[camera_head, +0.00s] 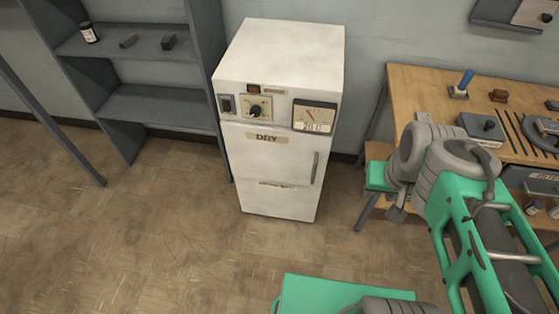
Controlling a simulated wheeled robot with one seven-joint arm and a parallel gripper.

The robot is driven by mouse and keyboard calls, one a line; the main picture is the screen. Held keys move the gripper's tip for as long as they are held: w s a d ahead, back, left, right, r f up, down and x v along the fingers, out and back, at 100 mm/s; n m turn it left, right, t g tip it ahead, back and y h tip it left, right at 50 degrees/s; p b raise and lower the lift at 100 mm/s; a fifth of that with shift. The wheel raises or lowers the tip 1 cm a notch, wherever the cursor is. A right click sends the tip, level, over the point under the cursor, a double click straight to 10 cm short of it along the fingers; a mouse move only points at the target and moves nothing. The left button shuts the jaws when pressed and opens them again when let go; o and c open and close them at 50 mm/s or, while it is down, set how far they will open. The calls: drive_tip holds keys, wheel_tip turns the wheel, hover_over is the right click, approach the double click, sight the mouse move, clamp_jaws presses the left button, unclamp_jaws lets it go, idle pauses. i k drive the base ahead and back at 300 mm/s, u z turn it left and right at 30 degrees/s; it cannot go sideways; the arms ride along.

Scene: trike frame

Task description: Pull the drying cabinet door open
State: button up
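The drying cabinet (278,120) is a white upright box against the wall, near the middle of the head view. Its door (262,178) carries a "DRY" label and looks closed. A dark vertical handle (314,168) sits on the right side of the door. Above the door are a switch, a knob and a dial gauge (314,116). My green and grey arm is at the right of the view, apart from the cabinet. I cannot make out my gripper's fingers in this view.
A wooden workbench (420,85) with tools stands to the right, partly behind my arm. A grey shelf unit (150,103) with a small jar (89,33) and two dark blocks stands to the left. The brown floor (170,220) in front of the cabinet is clear.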

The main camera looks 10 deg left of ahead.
sight(282, 155)
drive_tip(key=u, duration=0.45)
drive_tip(key=k, duration=0.55)
drive_tip(key=u, duration=1.15)
drive_tip(key=i, duration=0.85)
drive_tip(key=u, duration=0.05)
